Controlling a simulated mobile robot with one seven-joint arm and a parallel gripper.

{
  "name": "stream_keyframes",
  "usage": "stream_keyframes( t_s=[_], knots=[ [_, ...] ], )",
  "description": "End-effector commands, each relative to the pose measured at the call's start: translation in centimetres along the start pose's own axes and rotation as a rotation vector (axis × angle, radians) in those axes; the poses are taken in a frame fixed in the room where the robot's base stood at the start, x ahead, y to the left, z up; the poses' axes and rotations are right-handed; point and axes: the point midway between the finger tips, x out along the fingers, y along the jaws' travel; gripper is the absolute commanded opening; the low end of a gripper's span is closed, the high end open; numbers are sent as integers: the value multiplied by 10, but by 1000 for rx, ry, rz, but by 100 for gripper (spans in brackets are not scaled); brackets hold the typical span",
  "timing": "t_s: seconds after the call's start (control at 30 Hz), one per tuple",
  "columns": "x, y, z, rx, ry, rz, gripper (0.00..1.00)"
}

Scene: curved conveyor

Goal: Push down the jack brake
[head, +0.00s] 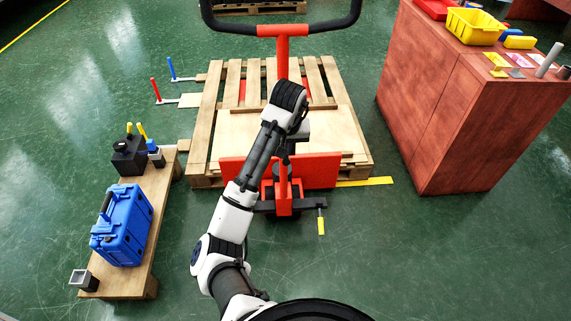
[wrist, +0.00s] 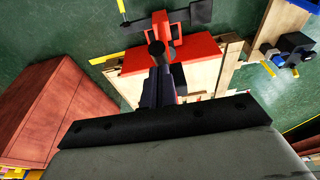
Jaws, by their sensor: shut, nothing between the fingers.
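The red pallet jack (head: 283,188) stands at the near end of the wooden pallet, with its base low at the front. A black crossbar (head: 300,204) runs across its front. A lever with a yellow grip (head: 320,225) hangs at the bar's right end. In the wrist view, which is turned round, a wide black plate (wrist: 202,13) sits opposite the yellow-tipped lever (wrist: 122,8). Which part is the brake I cannot tell for sure. My gripper (wrist: 163,85) is shut and empty, pointing down above the jack's red body. In the head view my arm partly hides it.
The wooden pallet (head: 215,125) lies behind the jack. A black handlebar (head: 230,26) on a red post stands above it. A red cabinet (head: 450,110) is at the right, a low bench (head: 150,235) with a blue case (head: 122,225) at the left. The floor in front is clear.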

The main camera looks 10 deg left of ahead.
Motion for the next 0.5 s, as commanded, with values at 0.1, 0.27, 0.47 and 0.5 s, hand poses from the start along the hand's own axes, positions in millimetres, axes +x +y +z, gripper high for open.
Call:
stream_keyframes(
  t_s=[0.1, 0.27, 0.47, 0.5],
  knots=[
    [23, -1, 2, 0, 0, -1, 0],
    [36, 0, 1, -1, 1, -1, 0],
    [37, 0, 0, -1, 0, 0, 0],
    [36, 0, 0, -1, 0, 0, 0]
  ],
)
